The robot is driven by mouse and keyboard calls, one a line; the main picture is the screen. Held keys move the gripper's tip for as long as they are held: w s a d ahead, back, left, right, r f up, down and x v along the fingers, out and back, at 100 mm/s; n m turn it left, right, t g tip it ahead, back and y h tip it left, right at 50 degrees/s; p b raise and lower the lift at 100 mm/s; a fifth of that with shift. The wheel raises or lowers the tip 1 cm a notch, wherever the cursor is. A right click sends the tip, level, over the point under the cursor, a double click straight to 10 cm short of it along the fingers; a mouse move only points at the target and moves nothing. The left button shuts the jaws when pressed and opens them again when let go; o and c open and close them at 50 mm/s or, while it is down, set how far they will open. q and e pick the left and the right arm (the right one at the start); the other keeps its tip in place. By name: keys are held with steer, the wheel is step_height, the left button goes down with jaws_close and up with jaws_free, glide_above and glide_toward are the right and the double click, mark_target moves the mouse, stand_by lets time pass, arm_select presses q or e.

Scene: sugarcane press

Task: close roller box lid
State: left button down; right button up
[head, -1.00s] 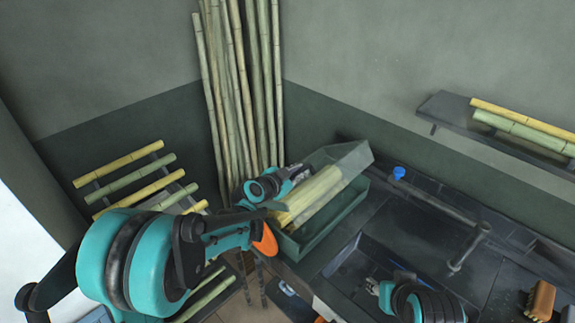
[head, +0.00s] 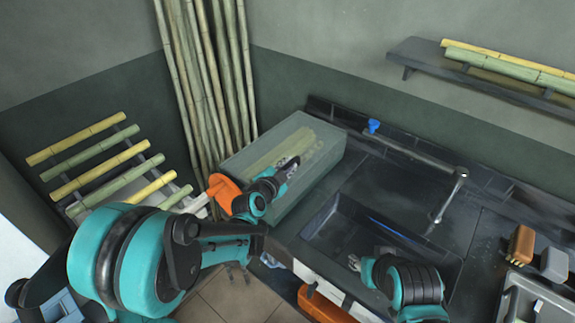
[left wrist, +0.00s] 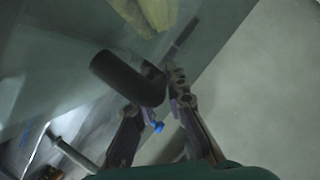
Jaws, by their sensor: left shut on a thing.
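The roller box (head: 296,205) is a green box on the counter by the back corner. Its translucent lid (head: 322,140) lies over the top, and pale yellow cane (head: 280,150) shows through it. I cannot tell whether the lid is fully seated. My left gripper (head: 290,163) is at the lid's upper face, shut on the lid's handle. The left wrist view shows a dark curved handle (left wrist: 128,78) by the fingers, with the lid's clear panel beyond. My right gripper (head: 362,266) hangs over the sink's front edge, apart from the box; its jaw opening is unclear.
A sink (head: 375,245) with a faucet (head: 440,200) is right of the box. Tall canes (head: 205,80) stand in the corner behind it. A cane rack (head: 110,165) is at left, a wall shelf (head: 415,53) at upper right. An orange brush (head: 521,245) lies at far right.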

arm_select(q)
steer(key=shift+s+d+f, duration=0.1)
steer(key=shift+f, duration=0.15)
steer(key=c, duration=1.8)
jaws_free()
steer(key=shift+s+r, duration=0.1)
steer(key=shift+s, duration=0.1)
steer(key=v, duration=1.1)
steer(key=shift+s+a+r, duration=0.15)
steer(key=shift+a+r, duration=0.05)
steer(key=shift+a, duration=0.05)
